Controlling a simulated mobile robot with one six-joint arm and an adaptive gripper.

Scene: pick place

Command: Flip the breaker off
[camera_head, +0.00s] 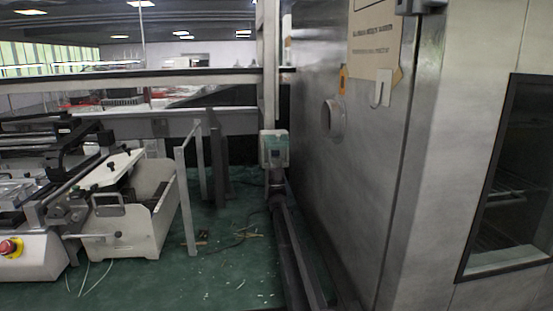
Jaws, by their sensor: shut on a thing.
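A small pale grey box with a greenish front (274,149) stands upright at the middle of the view, by the foot of a vertical post. It looks like the breaker box, but it is too small to make out a switch or its position. My gripper is not in view, so its place relative to the box does not show.
A large metal cabinet (350,190) with a round port (333,118) fills the right side. A white machine (130,215) with a red button (10,248) stands at the left. Between them, the green floor (225,270) has cables and scraps on it.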

